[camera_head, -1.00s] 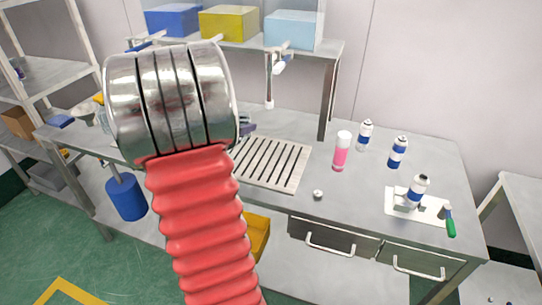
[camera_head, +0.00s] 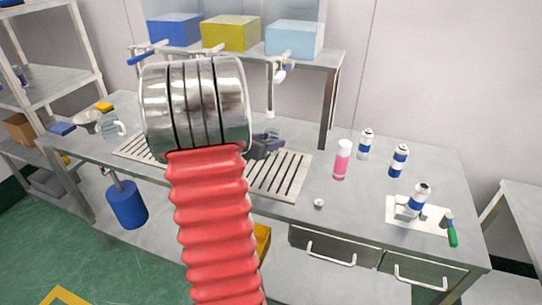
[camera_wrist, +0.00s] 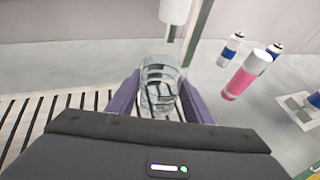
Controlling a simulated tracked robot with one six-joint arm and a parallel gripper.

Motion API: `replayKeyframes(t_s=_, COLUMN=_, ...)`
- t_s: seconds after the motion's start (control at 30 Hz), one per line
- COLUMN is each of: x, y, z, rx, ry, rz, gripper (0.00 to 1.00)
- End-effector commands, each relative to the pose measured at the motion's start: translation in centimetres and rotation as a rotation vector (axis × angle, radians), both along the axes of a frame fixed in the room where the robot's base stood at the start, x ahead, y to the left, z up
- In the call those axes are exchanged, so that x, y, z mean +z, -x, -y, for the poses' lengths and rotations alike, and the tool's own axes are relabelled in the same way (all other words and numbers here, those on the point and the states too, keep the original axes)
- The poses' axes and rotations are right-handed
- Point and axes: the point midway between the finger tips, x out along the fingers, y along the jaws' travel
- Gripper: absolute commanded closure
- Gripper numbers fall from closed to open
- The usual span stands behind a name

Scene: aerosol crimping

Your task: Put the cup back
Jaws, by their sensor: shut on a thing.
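A clear ribbed glass cup (camera_wrist: 158,88) stands upright between the two purple fingers of my gripper (camera_wrist: 158,100) in the wrist view. My gripper is shut on it. In the head view my gripper (camera_head: 266,145) shows as a dark shape over the slatted drain rack, just right of my red arm, which hides part of it. The cup itself cannot be made out clearly there. The slatted drain rack (camera_head: 285,178) lies on the steel table, and its slats also show at the left in the wrist view (camera_wrist: 50,108).
A white-tipped spout (camera_head: 269,112) hangs from the shelf behind my gripper. A pink can (camera_head: 342,160) and several blue-and-white cans, one being this can (camera_head: 399,160), stand to the right. A small metal knob (camera_head: 319,203) sits near the front edge. A glass jug (camera_head: 111,126) stands far left.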

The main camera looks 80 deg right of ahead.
Motion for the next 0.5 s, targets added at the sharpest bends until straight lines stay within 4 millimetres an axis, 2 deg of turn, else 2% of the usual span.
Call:
replayKeyframes(t_s=0.03, x=-1.0, y=0.0, z=0.0, rx=0.0, ry=-0.003, rz=-0.002, gripper=0.79)
replayKeyframes(t_s=0.17, x=-2.3, y=0.0, z=0.0, rx=0.001, ry=-0.003, rz=-0.001, gripper=0.79)
replayKeyframes(t_s=0.5, x=-2.6, y=0.0, z=0.0, rx=0.0, ry=0.0, rz=0.001, gripper=0.79)
